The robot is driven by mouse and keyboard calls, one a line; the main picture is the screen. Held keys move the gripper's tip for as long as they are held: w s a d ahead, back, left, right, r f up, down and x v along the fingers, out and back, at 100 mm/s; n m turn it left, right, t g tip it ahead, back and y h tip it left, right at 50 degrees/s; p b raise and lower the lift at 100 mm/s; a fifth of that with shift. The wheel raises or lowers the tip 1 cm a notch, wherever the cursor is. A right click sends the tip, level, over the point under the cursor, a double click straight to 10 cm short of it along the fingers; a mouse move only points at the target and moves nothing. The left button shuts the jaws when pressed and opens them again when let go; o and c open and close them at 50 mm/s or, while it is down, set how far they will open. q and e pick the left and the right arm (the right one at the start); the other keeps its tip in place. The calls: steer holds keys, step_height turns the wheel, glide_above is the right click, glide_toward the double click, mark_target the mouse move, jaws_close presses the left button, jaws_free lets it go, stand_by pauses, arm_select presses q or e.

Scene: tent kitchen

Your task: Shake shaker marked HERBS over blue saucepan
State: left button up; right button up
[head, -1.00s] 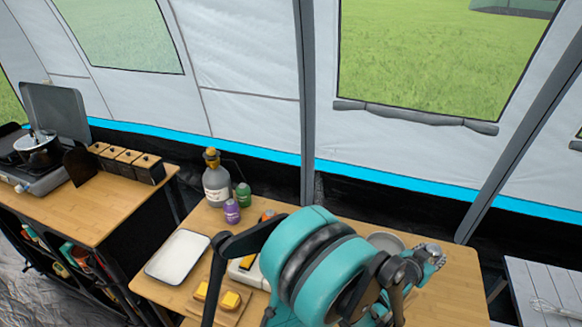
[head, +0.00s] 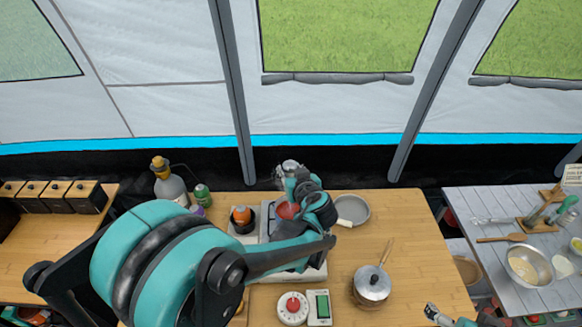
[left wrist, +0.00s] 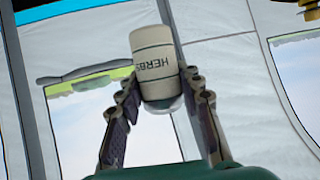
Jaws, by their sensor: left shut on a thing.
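The shaker (left wrist: 154,62) marked HERBS is a pale cylinder with a rounded metallic end. In the left wrist view it is between the fingers of my left gripper (left wrist: 160,105), which is shut on it. Its lettering looks upside down there, with the metallic end toward the gripper's base. In the head view my left gripper (head: 290,177) is above the back of the middle table, over the stove area. I cannot make out a blue saucepan; my left arm covers much of that area. Part of my right gripper (head: 438,314) shows at the bottom right; its fingers are unclear.
A lidded pot (head: 372,283) stands on the table right of my left arm. A grey pan (head: 353,211) lies behind it. A red-knobbed timer (head: 292,308) is near the front. A bottle (head: 171,186) stands back left.

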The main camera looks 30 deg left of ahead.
arm_select(q)
steer(key=shift+f+m, duration=0.3)
steer(key=shift+f, duration=0.05)
step_height(320, 180, down, 6)
steer(key=s+a+m+y+b, duration=0.1)
steer(key=m+y+b, duration=0.8)
steer(key=m+b, duration=0.6)
steer(key=shift+s+a+m, duration=0.25)
steer(key=shift+m, duration=3.05)
steer(key=shift+r, duration=0.15)
step_height(320, 180, up, 5)
steer(key=p, duration=0.3)
steer(key=shift+f, duration=0.35)
